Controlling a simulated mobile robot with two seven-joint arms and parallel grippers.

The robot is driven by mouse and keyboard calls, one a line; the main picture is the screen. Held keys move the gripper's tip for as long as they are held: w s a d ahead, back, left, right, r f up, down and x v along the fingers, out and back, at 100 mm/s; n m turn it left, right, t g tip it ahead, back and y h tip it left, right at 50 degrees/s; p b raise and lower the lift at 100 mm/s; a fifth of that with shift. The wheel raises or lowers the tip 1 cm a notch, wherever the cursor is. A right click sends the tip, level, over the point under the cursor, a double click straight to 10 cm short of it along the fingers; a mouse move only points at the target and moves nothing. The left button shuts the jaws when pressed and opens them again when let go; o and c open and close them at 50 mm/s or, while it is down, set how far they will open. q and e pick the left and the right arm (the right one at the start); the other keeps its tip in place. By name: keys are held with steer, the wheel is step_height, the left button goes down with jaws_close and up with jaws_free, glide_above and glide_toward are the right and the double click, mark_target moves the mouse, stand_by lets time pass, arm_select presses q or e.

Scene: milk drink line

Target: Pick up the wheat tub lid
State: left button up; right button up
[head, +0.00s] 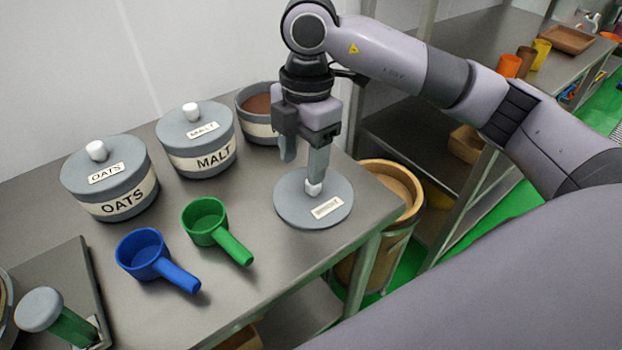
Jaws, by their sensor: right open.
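A grey round lid (290,210) with a white knob and a small label lies flat on the steel table near its right edge. The label's text is too small to read. An open grey tub (248,124) with a cream band and brown contents stands behind it, partly hidden by my right gripper. My right gripper (303,170) points down over the lid, open and empty. One finger's tip overlaps the knob in the picture; I cannot tell whether it touches. My left gripper is not in view.
Lidded tubs marked OATS (112,185) and MALT (197,145) stand to the left. A blue scoop (146,256) and a green scoop (207,220) lie in front. A wooden barrel (398,185) stands beyond the table's right edge. A green-handled object (68,325) is at lower left.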

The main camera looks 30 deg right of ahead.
mark_target(313, 189)
steer(key=shift+w+d+r+m+h, duration=0.2)
steer(key=shift+w+d, duration=0.05)
steer(key=shift+d, duration=0.15)
steer(key=shift+w+d+r+m+h, duration=0.15)
steer(key=shift+w+d+m+h, duration=0.1)
steer(key=shift+d, duration=0.15)
steer(key=shift+w+d, duration=0.1)
steer(key=shift+d, duration=0.15)
steer(key=f, duration=0.4)
steer(key=s+f, duration=0.1)
steer(key=f, duration=0.2)
steer(key=shift+p, duration=0.3)
steer(key=shift+r, duration=0.1)
jaws_close()
